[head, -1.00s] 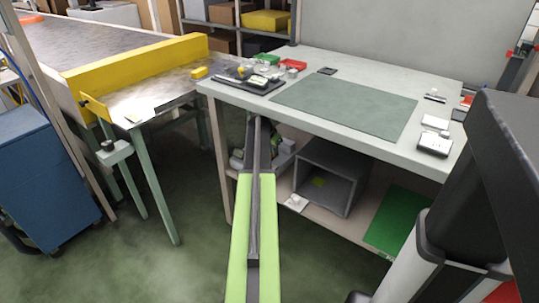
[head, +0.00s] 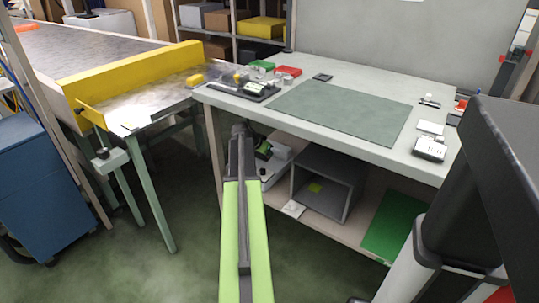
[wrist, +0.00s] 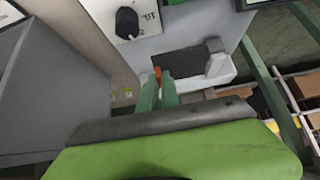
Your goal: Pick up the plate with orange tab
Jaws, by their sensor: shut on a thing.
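In the wrist view, the two green fingers of my gripper (wrist: 158,84) are closed together on a small orange tab (wrist: 157,71). A dark flat plate-like area (wrist: 182,62) lies just beyond the fingertips, within a pale surround. I cannot tell whether the tab joins it, since the fingers hide part of the join. In the head view my arm reaches to the left end of the lower shelf of the workbench. The fingers and the tab cannot be made out there.
A pale unit with a black knob (wrist: 127,22) is close by in the wrist view. An open grey box (head: 323,181) and a green sheet (head: 393,226) are on the lower shelf. The workbench top (head: 348,78) is above. A conveyor with a yellow guard (head: 130,72) stands left.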

